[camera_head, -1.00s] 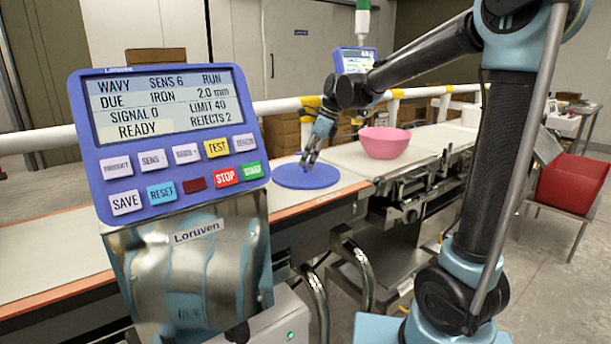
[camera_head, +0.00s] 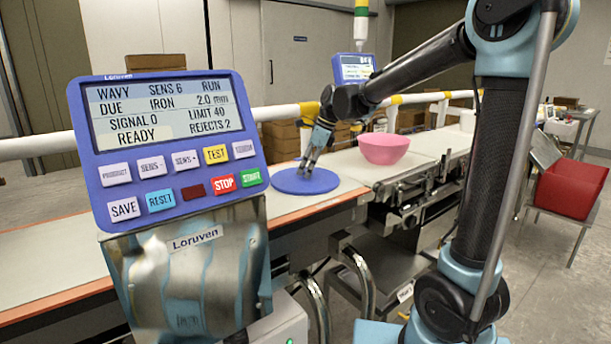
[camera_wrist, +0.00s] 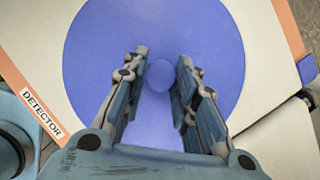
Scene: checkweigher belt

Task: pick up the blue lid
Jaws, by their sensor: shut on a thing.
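The blue lid (camera_head: 322,184) is a flat round disc lying on the pale belt, left of the pink bowl. In the wrist view the lid (camera_wrist: 100,40) fills most of the picture, with a small round knob (camera_wrist: 160,76) at its middle. My gripper (camera_head: 306,170) points down over the lid. In the wrist view its two fingers (camera_wrist: 161,62) stand on either side of the knob, shut on it. The lid still appears to rest flat on the belt; any small gap under it cannot be told.
A pink bowl (camera_head: 383,150) stands on the belt to the right. A blue control panel (camera_head: 85,190) on a metal housing stands in the left foreground. A white rail with yellow bands (camera_head: 310,110) runs behind the belt. A red bin (camera_head: 570,188) is far right.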

